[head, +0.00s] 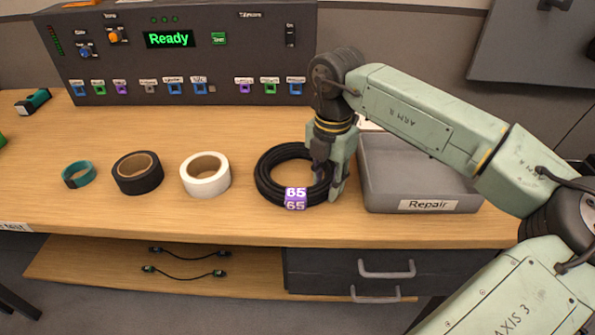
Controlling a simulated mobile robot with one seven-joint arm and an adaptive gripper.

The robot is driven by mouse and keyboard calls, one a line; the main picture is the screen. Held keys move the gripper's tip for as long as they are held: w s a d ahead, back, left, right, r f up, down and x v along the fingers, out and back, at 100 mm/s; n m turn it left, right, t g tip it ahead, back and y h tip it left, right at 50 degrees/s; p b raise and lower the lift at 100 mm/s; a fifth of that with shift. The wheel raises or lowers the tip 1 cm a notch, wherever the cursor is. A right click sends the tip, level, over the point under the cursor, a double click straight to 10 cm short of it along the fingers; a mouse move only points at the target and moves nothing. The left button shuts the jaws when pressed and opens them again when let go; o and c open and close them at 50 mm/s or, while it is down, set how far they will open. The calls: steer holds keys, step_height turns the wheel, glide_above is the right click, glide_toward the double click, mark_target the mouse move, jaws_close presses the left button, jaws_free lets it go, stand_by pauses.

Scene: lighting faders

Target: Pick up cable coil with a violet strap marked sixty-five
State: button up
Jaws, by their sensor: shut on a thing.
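The cable coil (265,168) is black and lies on the wooden table in the head view, left of the grey bin. Its violet strap (296,198) at the front is marked 65. My gripper (328,190) points down at the right side of the coil and is shut on it. The coil looks flat on the table. The fingers hide part of its right side.
A grey bin labelled Repair (425,190) stands close to the right of my gripper. A white tape roll (205,176), a black tape roll (137,174) and a teal ring (78,175) lie to the left. A control panel (180,65) showing Ready stands behind.

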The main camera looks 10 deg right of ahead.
jaws_close()
steer(key=shift+r, duration=0.15)
